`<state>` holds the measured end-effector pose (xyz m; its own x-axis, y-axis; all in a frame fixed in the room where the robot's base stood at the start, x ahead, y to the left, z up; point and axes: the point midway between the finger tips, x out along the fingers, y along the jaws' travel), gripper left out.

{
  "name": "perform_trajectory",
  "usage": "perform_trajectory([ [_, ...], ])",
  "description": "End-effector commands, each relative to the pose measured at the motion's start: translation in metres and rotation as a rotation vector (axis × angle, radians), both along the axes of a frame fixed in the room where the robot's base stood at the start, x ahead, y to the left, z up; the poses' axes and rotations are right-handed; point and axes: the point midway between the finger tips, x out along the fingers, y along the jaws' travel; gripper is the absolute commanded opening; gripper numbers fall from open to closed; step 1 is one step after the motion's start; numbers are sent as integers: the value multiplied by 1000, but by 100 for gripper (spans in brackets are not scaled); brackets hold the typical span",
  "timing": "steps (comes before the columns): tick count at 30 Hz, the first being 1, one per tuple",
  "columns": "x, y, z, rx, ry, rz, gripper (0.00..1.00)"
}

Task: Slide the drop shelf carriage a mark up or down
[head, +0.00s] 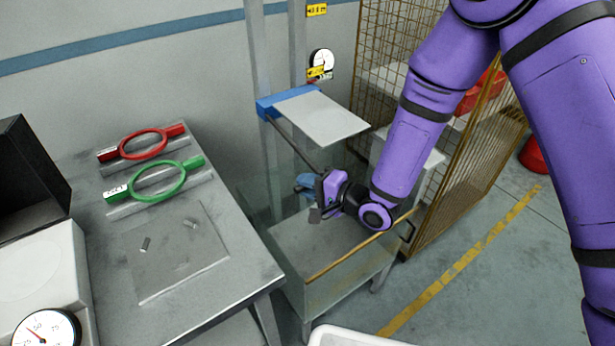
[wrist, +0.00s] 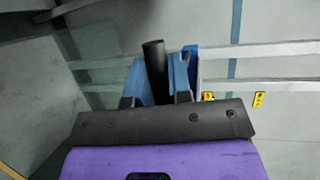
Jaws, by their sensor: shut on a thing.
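The drop shelf carriage is a blue bracket (head: 268,107) with a flat grey shelf plate (head: 322,118), on two upright rails (head: 297,45) at the back wall. A dark handle rod (head: 292,143) runs from the carriage down toward my gripper (head: 308,184). In the wrist view the rod (wrist: 153,68) stands between the blue fingers of my gripper (wrist: 158,80), which is shut on it. Part of the blue carriage (wrist: 192,51) shows just behind the fingers. The rod's near end is hidden by my gripper in the head view. Yellow mark labels (head: 316,10) sit beside the right rail.
A clear-walled enclosure with a brass-coloured front bar (head: 345,257) surrounds the space below the shelf. A mesh cage (head: 470,165) stands close on the right. A grey bench (head: 225,285) with a red ring tool (head: 143,144) and a green one (head: 158,181) is left.

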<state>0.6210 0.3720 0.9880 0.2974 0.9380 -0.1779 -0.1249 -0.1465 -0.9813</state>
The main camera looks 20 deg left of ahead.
Motion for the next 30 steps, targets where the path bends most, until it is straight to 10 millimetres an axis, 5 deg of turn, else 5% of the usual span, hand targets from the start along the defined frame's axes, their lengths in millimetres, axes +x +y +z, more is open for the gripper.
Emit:
perform_trajectory([
  [18,0,-1,-134,-3,6,-2,0],
  [30,0,-1,-168,-3,2,0,0],
])
